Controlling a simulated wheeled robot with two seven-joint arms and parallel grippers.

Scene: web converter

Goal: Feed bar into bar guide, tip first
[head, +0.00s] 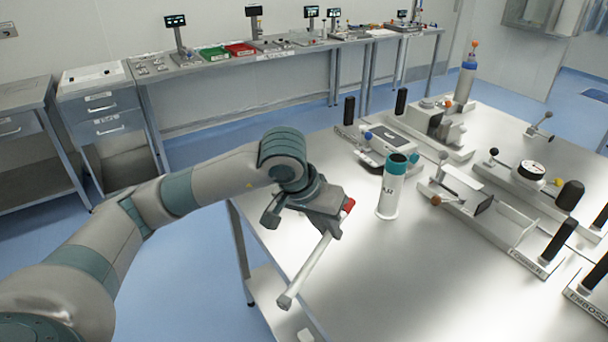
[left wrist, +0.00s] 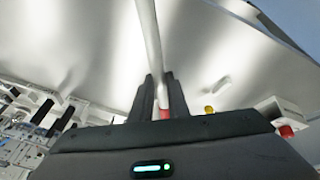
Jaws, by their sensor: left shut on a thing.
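My left gripper (head: 332,218) is shut on a pale grey bar (head: 311,263) above the near left part of the steel table. The bar slants down in the head view to a thick blunt end at the lower left. Its red end shows just past the jaws at the upper right. In the left wrist view the bar (left wrist: 149,40) runs up between the two dark fingers (left wrist: 160,95), with the red part low between them. A white cylinder with a teal top (head: 390,187) stands upright right of the gripper, apart from it. I cannot tell which fixture is the bar guide. My right gripper is out of view.
A long open tray-like fixture (head: 505,225) with levers, a dial gauge (head: 531,171) and black handles fills the table's right side. A grey boxed device (head: 388,143) stands behind the cylinder. The table's front middle is bare. A back bench holds green and red trays (head: 240,49).

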